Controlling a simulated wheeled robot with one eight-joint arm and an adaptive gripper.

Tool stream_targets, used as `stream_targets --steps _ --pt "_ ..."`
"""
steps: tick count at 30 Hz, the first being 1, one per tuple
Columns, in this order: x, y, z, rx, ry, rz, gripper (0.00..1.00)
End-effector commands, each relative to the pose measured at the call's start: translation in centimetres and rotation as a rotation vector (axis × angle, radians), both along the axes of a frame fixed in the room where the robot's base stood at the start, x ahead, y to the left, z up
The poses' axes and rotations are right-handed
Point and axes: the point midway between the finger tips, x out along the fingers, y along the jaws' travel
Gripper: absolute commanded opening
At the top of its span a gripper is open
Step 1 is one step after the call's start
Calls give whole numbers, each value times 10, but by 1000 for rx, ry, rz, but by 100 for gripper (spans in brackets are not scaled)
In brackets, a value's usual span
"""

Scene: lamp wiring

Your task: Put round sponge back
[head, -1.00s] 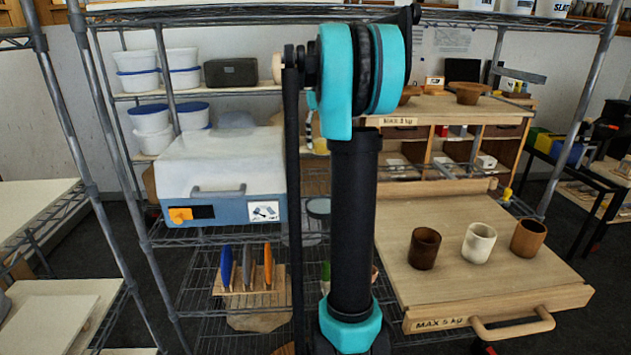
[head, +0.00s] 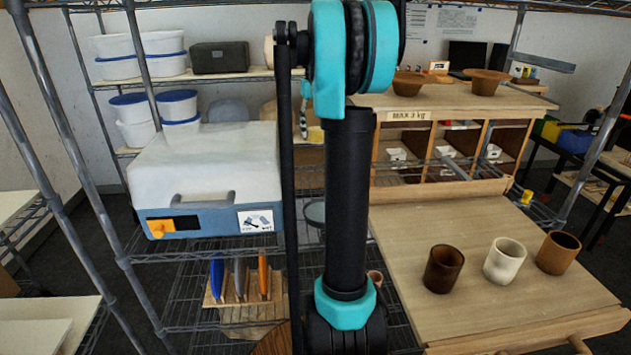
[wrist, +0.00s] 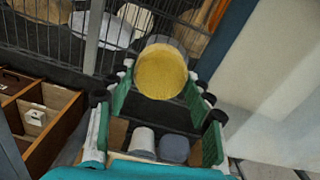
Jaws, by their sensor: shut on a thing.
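In the wrist view my gripper (wrist: 160,78) has its green fingers on either side of a round yellow sponge (wrist: 161,69). It is shut on the sponge, which sits at the fingertips with its flat round face showing. Below it, between the fingers, a white cylinder (wrist: 142,139) and a grey-blue cylinder (wrist: 174,148) stand in a wooden compartment.
A white-and-blue case (head: 205,180) stands on the wire shelf to the left. A pulled-out wooden drawer (head: 400,240) to the right holds a dark brown cup (head: 443,270), a cream cup (head: 504,262) and a brown cup (head: 558,253). Wooden cubbies (wrist: 45,120) lie left of the gripper.

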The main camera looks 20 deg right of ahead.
Motion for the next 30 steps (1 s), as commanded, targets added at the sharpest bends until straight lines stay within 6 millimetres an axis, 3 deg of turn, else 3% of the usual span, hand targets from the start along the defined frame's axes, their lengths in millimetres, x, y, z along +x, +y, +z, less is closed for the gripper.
stream_targets --steps 9,15,25,30 --pt "0 0 -79 0 0 0 29" --pt "0 0 -122 0 0 0 29" --pt "0 0 -148 0 0 0 29" --pt "0 0 -171 0 0 0 29"
